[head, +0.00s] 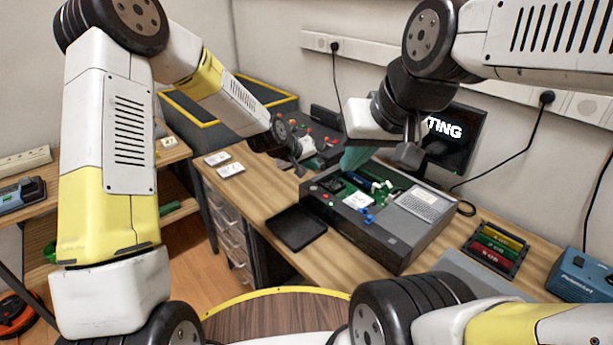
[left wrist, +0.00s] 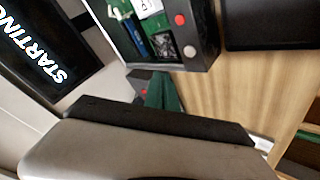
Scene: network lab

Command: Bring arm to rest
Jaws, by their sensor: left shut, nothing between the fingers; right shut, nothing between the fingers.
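My left arm comes in from the left of the head view and bends down at a raised elbow. Its gripper (head: 301,160) is shut and empty over the far part of the workbench (head: 262,192), left of an open device case (head: 375,245). My right arm reaches in from the upper right. Its gripper (head: 408,153) is shut and empty, in front of the monitor (head: 462,140) and above the case's back edge. In the left wrist view a pale body with a black edge fills the bottom, and the case (left wrist: 200,45) shows beyond it.
A black tray (head: 297,228) lies left of the case. Two white cards (head: 231,170) lie at the bench's left end. A rack of coloured modules (head: 496,250) and a blue box (head: 582,275) stand to the right. A yellow-edged bin (head: 190,115) is behind my left forearm.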

